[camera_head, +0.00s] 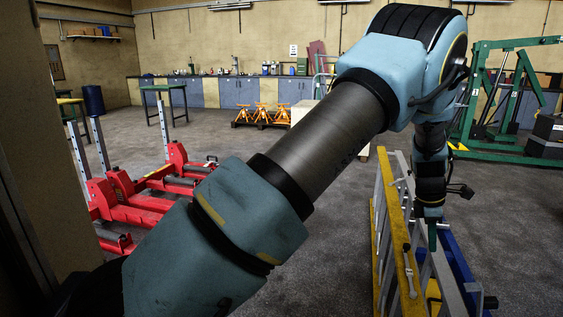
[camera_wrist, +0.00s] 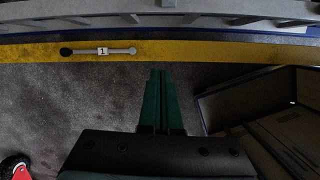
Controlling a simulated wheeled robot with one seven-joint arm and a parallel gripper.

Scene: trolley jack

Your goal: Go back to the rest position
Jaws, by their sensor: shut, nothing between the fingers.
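My gripper (camera_wrist: 161,76) points away from the wrist in the wrist view, its two green fingers together with nothing between them. In the head view my gripper (camera_head: 432,236) hangs downward at the right, close over a yellow and grey ladder-like frame (camera_head: 385,190). In the wrist view the yellow rail (camera_wrist: 215,51) of that frame lies just beyond the fingertips. A small wrench-like tool with a white tag (camera_wrist: 100,51) lies along the yellow rail, left of the fingertips. This tool also shows on the rail in the head view (camera_head: 408,270).
Red lifting equipment (camera_head: 130,195) stands on the floor at left. Orange stands (camera_head: 262,113) and grey-blue cabinets (camera_head: 238,92) are at the back. A green crane (camera_head: 500,95) stands at right. Grey floor (camera_head: 310,235) is open in the middle. An open dark box (camera_wrist: 255,105) lies right of my fingers.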

